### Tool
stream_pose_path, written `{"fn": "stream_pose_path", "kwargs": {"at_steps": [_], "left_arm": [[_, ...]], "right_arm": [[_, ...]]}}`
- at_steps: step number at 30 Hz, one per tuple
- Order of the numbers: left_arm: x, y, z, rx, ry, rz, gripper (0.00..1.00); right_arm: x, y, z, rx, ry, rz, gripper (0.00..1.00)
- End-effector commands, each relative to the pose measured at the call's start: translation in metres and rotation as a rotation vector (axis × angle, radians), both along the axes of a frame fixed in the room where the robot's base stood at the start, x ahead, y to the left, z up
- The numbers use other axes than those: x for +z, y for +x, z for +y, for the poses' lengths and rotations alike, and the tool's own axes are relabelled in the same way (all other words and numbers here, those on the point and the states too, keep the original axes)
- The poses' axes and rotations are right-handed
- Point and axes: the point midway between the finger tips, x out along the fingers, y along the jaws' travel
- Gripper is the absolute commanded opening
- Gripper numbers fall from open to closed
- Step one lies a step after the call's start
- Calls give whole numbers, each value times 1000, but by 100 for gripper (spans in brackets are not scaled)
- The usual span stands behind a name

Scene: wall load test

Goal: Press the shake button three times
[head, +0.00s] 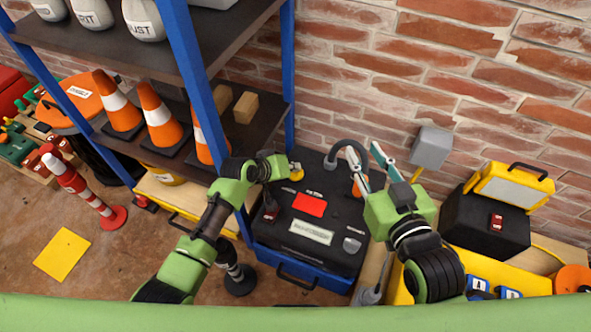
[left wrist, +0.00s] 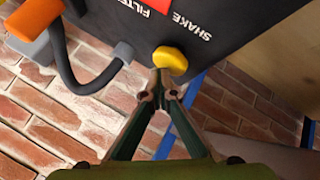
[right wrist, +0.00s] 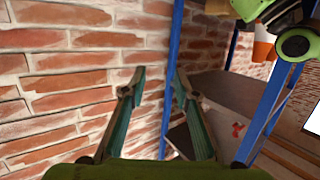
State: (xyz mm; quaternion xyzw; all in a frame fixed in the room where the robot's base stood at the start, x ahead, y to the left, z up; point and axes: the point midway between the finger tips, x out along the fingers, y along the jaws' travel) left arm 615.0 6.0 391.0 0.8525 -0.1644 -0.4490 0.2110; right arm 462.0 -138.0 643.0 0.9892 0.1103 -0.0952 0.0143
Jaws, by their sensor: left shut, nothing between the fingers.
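The shake button (left wrist: 171,60) is a yellow knob beside the word SHAKE on a black panel. It also shows in the head view (head: 297,173) at the panel's back left corner. My left gripper (left wrist: 160,78) is shut and empty, its tips right at the button's edge. I cannot tell whether they touch it. In the head view the left wrist (head: 268,168) reaches in over the panel's left side. My right gripper (right wrist: 160,75) is open and empty in front of the brick wall. In the head view it stands above the panel's right side (head: 382,160).
The black-topped blue box (head: 320,250) carries a red patch (head: 309,205), a label plate and a curved grey hose (head: 349,152). A blue-framed shelf (head: 200,90) with orange cones stands close on the left. A yellow-lidded black case (head: 490,225) stands on the right.

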Motion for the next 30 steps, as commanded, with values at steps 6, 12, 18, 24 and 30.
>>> {"fn": "stream_pose_path", "kwargs": {"at_steps": [6,12,18,24,30], "left_arm": [[-2,-1,0,-1,1,3,0],[-3,-1,0,-1,1,3,0],[-4,-1,0,-1,1,3,0],[-5,-1,0,-1,1,3,0],[-6,-1,0,-1,1,3,0]], "right_arm": [[4,1,1,1,4,-17,28],[5,2,1,2,6,-25,28],[7,2,2,2,9,-33,28],[10,3,2,3,13,-48,28],[13,3,3,4,15,-58,28]]}}
